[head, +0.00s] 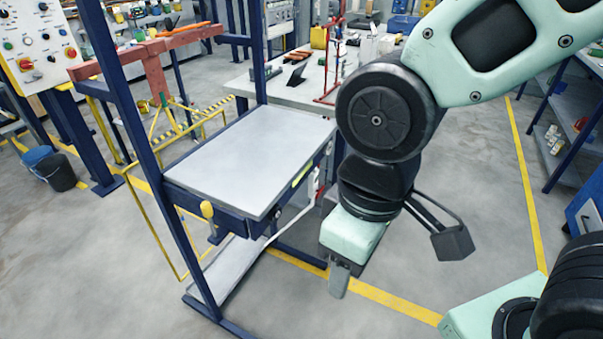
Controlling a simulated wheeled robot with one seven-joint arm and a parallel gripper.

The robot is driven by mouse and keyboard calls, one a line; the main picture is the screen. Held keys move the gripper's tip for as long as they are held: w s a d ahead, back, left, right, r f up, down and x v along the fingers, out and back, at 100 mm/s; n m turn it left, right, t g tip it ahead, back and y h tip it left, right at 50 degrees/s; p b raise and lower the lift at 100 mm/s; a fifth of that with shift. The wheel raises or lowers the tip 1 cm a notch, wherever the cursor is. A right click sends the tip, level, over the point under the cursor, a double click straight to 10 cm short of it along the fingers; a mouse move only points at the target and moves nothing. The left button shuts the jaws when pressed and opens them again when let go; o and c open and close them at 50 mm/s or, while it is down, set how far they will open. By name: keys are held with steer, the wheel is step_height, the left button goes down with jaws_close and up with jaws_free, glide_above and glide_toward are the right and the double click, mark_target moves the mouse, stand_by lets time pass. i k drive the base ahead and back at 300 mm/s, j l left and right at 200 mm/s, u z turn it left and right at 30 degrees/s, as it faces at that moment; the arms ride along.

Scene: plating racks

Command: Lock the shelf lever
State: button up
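The shelf (250,155) is a grey, flat, empty panel set in a dark blue upright rack. My gripper (339,281) hangs pointing down, to the right of the shelf's front edge and apart from the yellow handle. Its fingers overlap in this view, so their opening is hidden. Nothing is visible in it.
A lower shelf (225,268) sits near the floor in the rack. A pale curved bar (290,222) runs below the shelf's front edge. A white worktable (290,85) with tools stands behind. A bucket (60,176) is at left. Floor at front right is partly clear.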

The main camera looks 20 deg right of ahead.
mark_target(205, 206)
steer(key=i+u, duration=0.75)
steer(key=u, duration=0.15)
